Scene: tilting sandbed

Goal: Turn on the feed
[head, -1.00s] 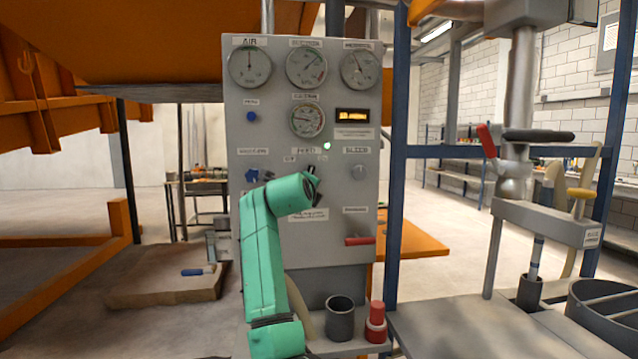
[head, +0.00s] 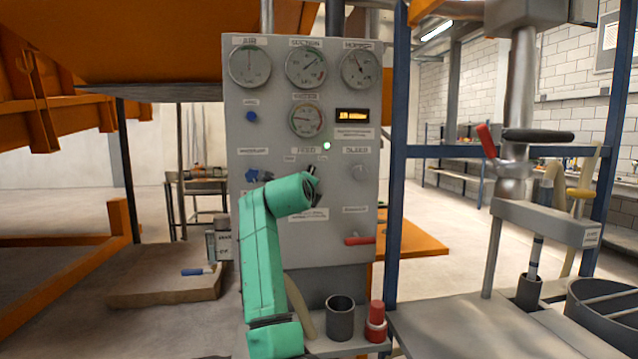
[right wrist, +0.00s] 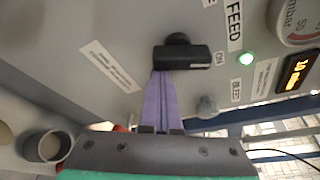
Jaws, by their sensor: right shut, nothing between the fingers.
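The grey control panel (head: 343,215) carries the black feed switch (head: 312,170) under the FEED label (head: 306,150). In the right wrist view the switch handle (right wrist: 190,55) has one end toward the ON label (right wrist: 220,58). In the head view my teal right arm hides the fingers and part of the switch. My left gripper is out of view.
The bleed knob (head: 359,173) is right of the switch, with a red lever (head: 359,240) below it. A blue valve (head: 252,176) is to the left. A dark cup (head: 340,318) and a red bottle (head: 376,322) stand below the panel. A blue post (head: 397,180) rises at right.

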